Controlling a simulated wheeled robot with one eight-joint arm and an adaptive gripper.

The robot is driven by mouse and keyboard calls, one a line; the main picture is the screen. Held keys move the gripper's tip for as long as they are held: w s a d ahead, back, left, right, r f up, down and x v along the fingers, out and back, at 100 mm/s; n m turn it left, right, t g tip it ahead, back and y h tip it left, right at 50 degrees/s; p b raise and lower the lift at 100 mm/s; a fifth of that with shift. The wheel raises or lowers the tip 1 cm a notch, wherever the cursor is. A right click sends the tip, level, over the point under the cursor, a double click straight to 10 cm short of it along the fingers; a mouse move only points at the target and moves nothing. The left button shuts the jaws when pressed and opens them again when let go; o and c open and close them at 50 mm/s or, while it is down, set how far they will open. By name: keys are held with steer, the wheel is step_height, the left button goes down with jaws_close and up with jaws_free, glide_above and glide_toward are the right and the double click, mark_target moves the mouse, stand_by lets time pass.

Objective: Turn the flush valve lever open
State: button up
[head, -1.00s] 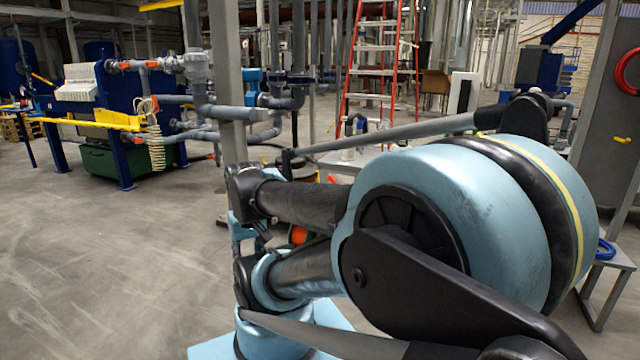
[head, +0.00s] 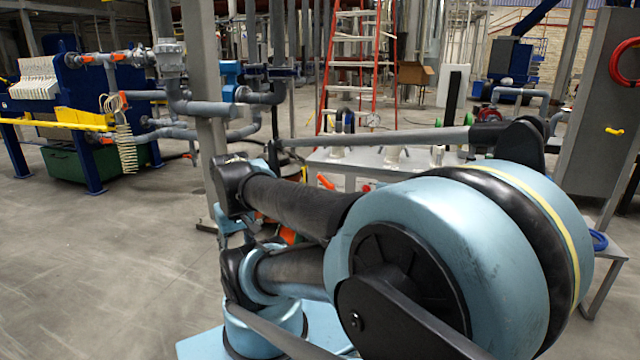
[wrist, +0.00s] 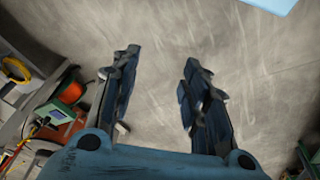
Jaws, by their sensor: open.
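My gripper (wrist: 160,64) is open and empty in the wrist view. Its two dark fingers are apart over bare grey floor, touching nothing. In the head view I cannot make it out behind my large blue arm. Small orange-red valve handles (head: 119,57) show on the grey piping by the filter press at left. A yellow handle (head: 614,131) sits on the grey cabinet at right. I cannot tell which of these, if any, is the flush valve lever.
The blue filter press (head: 75,95) stands at left. A grey post (head: 203,70) rises at centre left. A grey bench (head: 345,160) with fittings is behind my arm. A red ladder (head: 357,62) stands further back. The floor at front left is clear. An orange spool (wrist: 67,95) shows in the wrist view.

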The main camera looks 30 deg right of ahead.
steer(key=w+d+r+m+t+h, duration=0.1)
steer(key=w+d+r+h, duration=0.1)
steer(key=w+d, duration=0.7)
steer(key=w+d+r+m+h, duration=0.1)
steer(key=w+d+r+h, duration=0.15)
steer(key=w+d, duration=0.65)
steer(key=w+d+r+m+t+h, duration=0.1)
steer(key=w+d+r+h, duration=0.2)
steer(key=w, duration=1.1)
steer(key=w+d+f+h, duration=0.2)
steer(key=w+d+f, duration=0.5)
steer(key=d, duration=0.6)
steer(key=w+d+f+t+h, duration=0.1)
steer(key=w+d+f+h, duration=0.1)
steer(key=w+d+f, duration=0.5)
steer(key=w+d+f+h, duration=0.2)
steer(key=w+d+f, duration=0.5)
steer(key=d, duration=1.1)
steer(key=w, duration=0.3)
steer(key=shift+d+m+t, duration=0.3)
steer(key=shift+d+m, duration=0.1)
steer(key=shift+c, duration=0.3)
jaws_close()
